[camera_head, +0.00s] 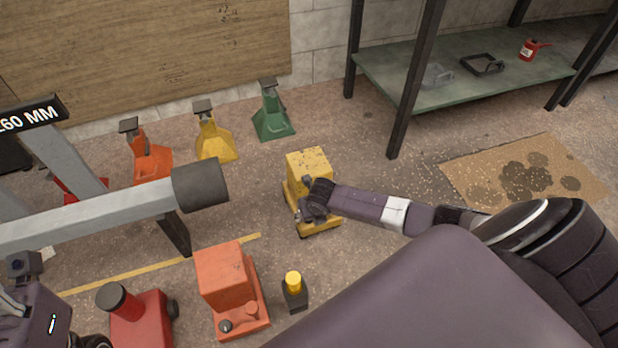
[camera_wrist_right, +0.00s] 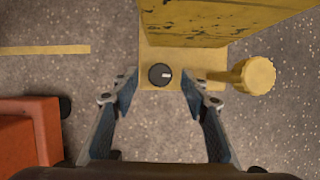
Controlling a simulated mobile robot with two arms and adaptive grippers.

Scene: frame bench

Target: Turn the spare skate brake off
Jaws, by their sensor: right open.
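A yellow box-shaped unit (camera_head: 308,168) stands on the floor in the head view; I take it for the skate brake, but no label shows. My right gripper (camera_head: 315,208) is at the unit's front, hiding the knob there. In the wrist view the right gripper (camera_wrist_right: 160,80) is open, its fingers either side of the knob; contact is unclear. My left gripper is only partly visible at lower left.
A similar orange unit (camera_head: 222,277) with a knob stands to the left. A small black post with a yellow top (camera_head: 293,282) is near it. A red unit (camera_head: 140,318), a grey beam (camera_head: 90,216), coloured stands and a green shelf (camera_head: 470,75) surround the area.

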